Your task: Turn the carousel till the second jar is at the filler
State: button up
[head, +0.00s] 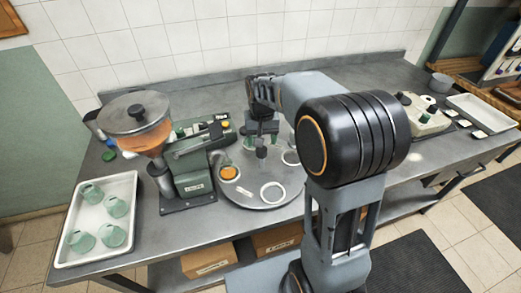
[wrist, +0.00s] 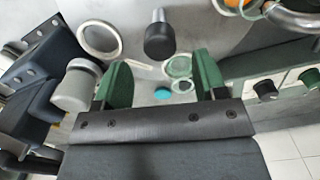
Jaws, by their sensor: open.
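The carousel (head: 252,198) is a round grey disc on the bench, with white rings around its edge. A ring with orange contents (head: 229,173) sits at its left, beside the filler. Two pale rings, one at the front (head: 273,193) and one at the right (head: 290,157), look empty. The filler (head: 192,185) is a green machine with an orange-filled hopper (head: 140,125). My gripper (head: 261,138) is open above the carousel, near its dark upright knob (head: 261,153). In the wrist view the knob (wrist: 159,38) lies beyond the green fingers (wrist: 162,78), apart from them. A clear glass round (wrist: 180,67) shows between the fingers.
A white tray (head: 66,262) with several green glass jars stands at the left. A pale machine (head: 425,117) and another tray (head: 483,108) are at the right. Cardboard boxes (head: 210,260) lie below the bench.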

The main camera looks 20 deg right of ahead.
aim_at(261, 150)
jog(key=shift+f, duration=2.65)
jog(key=shift+c, duration=0.3)
grip_shut()
